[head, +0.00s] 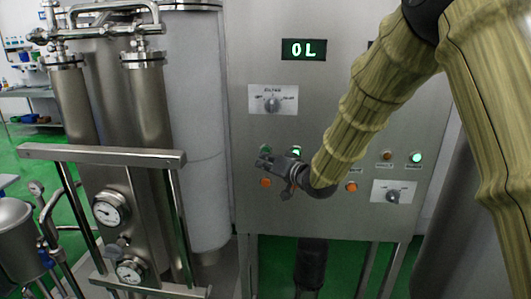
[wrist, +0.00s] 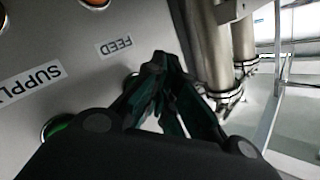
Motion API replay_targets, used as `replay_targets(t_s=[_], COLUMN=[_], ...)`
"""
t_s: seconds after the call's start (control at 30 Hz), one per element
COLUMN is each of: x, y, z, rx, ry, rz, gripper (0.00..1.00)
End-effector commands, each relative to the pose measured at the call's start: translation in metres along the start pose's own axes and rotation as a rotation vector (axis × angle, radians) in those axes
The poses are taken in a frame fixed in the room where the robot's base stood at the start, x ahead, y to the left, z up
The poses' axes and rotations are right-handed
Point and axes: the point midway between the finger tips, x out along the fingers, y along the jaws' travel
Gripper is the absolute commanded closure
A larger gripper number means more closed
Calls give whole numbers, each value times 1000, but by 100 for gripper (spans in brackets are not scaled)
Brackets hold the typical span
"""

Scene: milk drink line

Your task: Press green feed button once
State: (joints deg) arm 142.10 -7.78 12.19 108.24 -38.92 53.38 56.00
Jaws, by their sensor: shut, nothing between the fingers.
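In the head view, the green feed button (head: 265,149) is at the left of the grey control panel (head: 330,110), above an orange button (head: 266,183). My gripper (head: 263,163) is shut and empty, with its fingertips just below the green button in that view. In the wrist view, the upside-down FEED label (wrist: 115,45) is readable, and my closed fingers (wrist: 163,62) point past it. The feed button is mostly hidden behind a finger there. I cannot tell whether the tips touch the panel.
A second green button (head: 296,151) is just right of the feed button; the SUPPLY label (wrist: 32,82) shows in the wrist view. A display (head: 304,49) reads 0L above a knob (head: 272,105). Steel tanks and a rail (head: 100,155) stand left.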

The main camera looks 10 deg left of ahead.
Motion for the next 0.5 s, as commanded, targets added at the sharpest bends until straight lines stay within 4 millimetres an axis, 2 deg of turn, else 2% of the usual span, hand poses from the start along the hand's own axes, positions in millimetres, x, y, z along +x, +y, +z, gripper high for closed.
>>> replay_targets(t_s=[0.5], x=[6], y=[4], z=[-4], rx=[-1], ry=[0], rz=[0], gripper=[100])
